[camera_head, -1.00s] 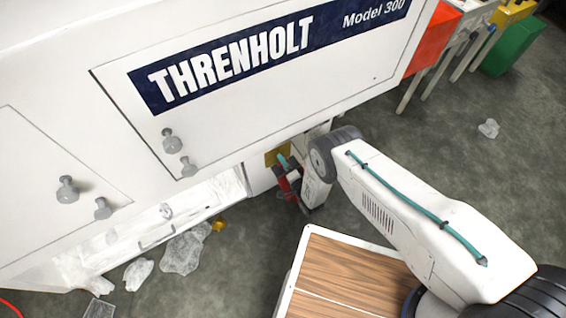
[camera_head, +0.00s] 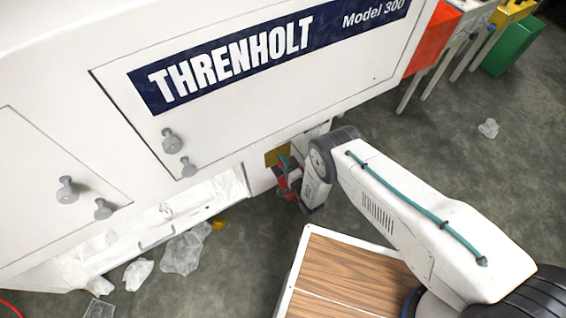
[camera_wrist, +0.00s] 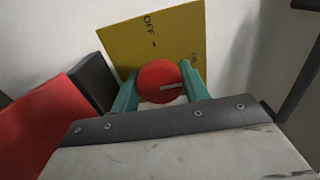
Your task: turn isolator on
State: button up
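The isolator is a round red knob (camera_wrist: 158,76) on a yellow plate (camera_wrist: 177,32), seen in the wrist view. The plate is marked OFF above the knob and ON to its upper right. A pale pointer bar on the knob lies nearly level, toward the right, on the ON side. My gripper (camera_wrist: 160,82) has its two teal fingers on either side of the knob, apparently against it. In the head view the yellow plate (camera_head: 276,156) shows low on the white machine; my gripper (camera_head: 286,166) is at it and the knob is hidden.
A red block (camera_wrist: 50,125) and a dark block (camera_wrist: 95,82) are left of my fingers in the wrist view. The white machine (camera_head: 270,85) fills the upper left. Crumpled clear film (camera_head: 183,251) lies on the floor. Coloured bins (camera_head: 513,48) stand at the upper right.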

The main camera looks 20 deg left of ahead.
jog(key=o, duration=0.4)
jog(key=shift+w+d, duration=0.1)
jog(key=shift+d, duration=0.05)
jog(key=v, duration=0.7)
jog(key=shift+s+d, duration=0.15)
jog(key=shift+s, duration=0.15)
